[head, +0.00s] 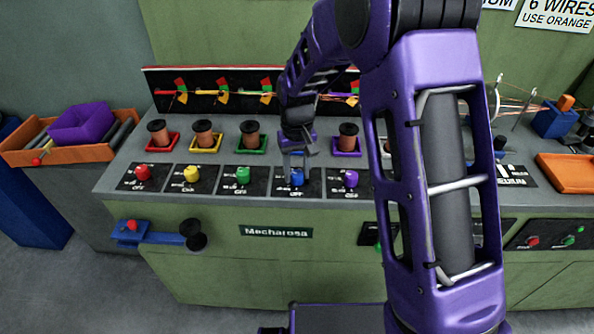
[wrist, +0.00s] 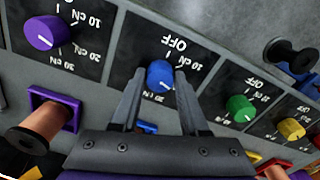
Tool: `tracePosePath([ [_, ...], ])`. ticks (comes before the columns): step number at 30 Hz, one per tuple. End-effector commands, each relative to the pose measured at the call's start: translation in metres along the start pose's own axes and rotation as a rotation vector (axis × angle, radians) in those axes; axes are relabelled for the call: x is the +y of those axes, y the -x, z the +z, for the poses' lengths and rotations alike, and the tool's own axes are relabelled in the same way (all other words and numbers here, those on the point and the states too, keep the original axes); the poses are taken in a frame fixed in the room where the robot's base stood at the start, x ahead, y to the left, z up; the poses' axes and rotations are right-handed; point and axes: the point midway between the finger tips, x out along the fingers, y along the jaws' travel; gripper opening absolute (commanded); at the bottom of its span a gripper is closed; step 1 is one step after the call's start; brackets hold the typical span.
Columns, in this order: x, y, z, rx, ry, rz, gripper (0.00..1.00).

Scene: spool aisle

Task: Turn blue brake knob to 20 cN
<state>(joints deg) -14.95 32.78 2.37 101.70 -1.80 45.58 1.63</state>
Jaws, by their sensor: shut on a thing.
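The blue brake knob (head: 297,179) sits on a black dial plate in the row of coloured knobs on the console. In the wrist view the blue knob (wrist: 159,75) is between the two fingertips, with a small white mark on its lower side. "OFF" shows on its plate in that view; the fingers cover part of the scale, so I cannot tell which value the mark meets. My gripper (head: 295,160) reaches down from above and is shut on the blue knob; the fingers also show in the wrist view (wrist: 159,80).
Neighbouring knobs are purple (head: 351,178) to the right and green (head: 243,175) to the left, then yellow (head: 191,174) and red (head: 143,172). Spools stand behind them, including one in a green tray (head: 251,148). An orange tray (head: 70,152) is at the left.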

Motion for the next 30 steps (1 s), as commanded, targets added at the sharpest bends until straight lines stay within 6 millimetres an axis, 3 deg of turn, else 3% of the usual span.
tracePosePath([
  [22, 0.0, 0.0011, -0.0007, 0.002, -0.085, -0.001, 0.0],
  [23, 0.0, 0.0011, -0.0007, 0.002, -0.085, -0.001, 0.49],
  [27, 0.0, 0.0008, -0.0005, 0.002, -0.084, 0.0, 0.74],
  [30, 0.0, 0.0005, -0.0004, 0.001, -0.084, 0.0, 0.74],
])
